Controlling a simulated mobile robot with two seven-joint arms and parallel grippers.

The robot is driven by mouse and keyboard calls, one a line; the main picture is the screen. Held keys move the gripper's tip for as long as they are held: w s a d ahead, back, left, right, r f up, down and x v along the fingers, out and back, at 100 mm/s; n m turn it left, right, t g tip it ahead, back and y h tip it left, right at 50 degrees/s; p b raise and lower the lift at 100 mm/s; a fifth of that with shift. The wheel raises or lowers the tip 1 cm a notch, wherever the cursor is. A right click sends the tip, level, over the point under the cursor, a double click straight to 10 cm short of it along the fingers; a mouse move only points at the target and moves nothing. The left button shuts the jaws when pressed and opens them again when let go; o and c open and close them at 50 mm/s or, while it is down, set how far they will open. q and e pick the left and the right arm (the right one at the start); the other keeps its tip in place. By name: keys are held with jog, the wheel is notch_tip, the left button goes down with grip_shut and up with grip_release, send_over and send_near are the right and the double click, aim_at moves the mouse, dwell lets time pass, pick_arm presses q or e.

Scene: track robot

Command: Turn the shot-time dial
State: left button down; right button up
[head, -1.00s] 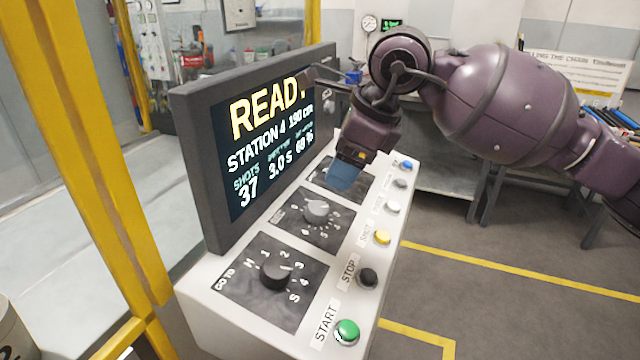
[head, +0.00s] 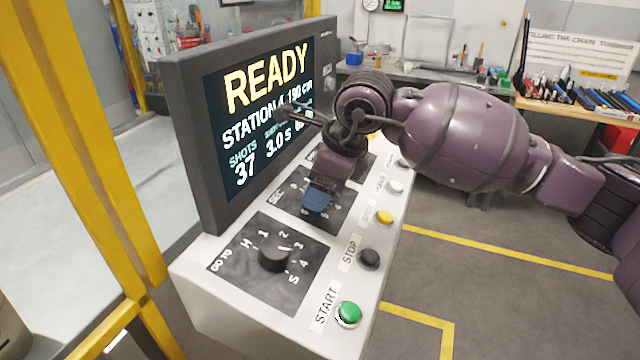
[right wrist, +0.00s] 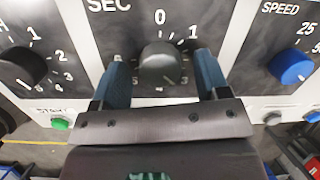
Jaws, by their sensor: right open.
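The shot-time dial (right wrist: 160,64) is a grey round knob on a dark plate marked SEC, seen in the middle of the right wrist view. My right gripper (right wrist: 161,72) is open, with a blue-padded finger on each side of this knob and narrow gaps showing between. In the head view my right gripper (head: 317,203) points down over the SEC plate and hides the knob. I cannot tell whether the fingers reach down beside it. The screen (head: 262,110) reads READY, 37 shots and 3.0 S. My left gripper is not in view.
The black GO TO dial (head: 274,257) is on the near side; the blue SPEED dial (right wrist: 292,64) is on the other side. A row of buttons, including green START (head: 349,313), black STOP (head: 369,259) and yellow (head: 385,215), lines the console's right edge. A yellow post (head: 85,150) stands left.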

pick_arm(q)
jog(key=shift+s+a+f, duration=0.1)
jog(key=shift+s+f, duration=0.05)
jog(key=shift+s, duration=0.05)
pick_arm(e)
jog(key=shift+f, duration=0.1)
jog(key=c, duration=0.9)
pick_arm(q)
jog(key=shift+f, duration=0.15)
